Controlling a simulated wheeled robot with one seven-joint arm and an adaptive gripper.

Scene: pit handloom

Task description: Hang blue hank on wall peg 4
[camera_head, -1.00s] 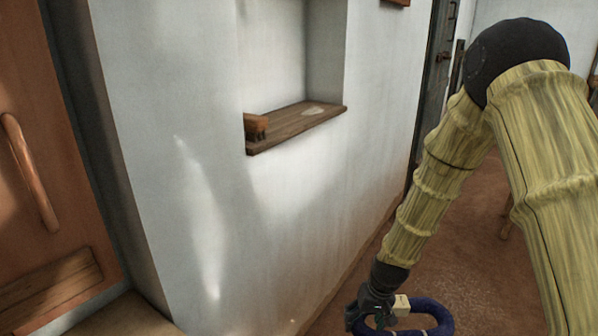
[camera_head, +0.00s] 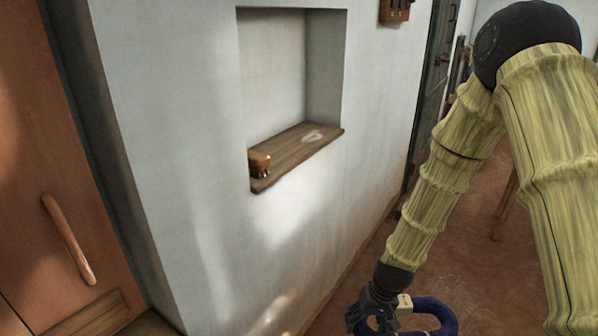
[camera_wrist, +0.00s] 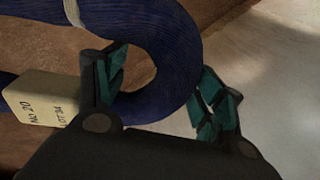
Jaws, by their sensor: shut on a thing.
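The blue hank (camera_head: 443,311) is a thick dark blue loop at the bottom of the head view. My gripper (camera_head: 372,318) is shut on the hank at the loop's left end. In the wrist view, the hank (camera_wrist: 172,50) curves between the green-padded fingers of my gripper (camera_wrist: 155,88). A cream tag (camera_wrist: 42,98) marked "NO 20" and "LOT 34" hangs by it, and a pale tie wraps the strands. The hank is held in the air, apart from the wall. No wall peg can be made out for certain.
A wall niche (camera_head: 275,75) has a wooden sill (camera_head: 300,155) with a small brown block at its left end. A wooden fitting (camera_head: 396,9) is on the wall above right. A brown door (camera_head: 45,170) stands at left. Reddish floor (camera_head: 465,250) lies open at right.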

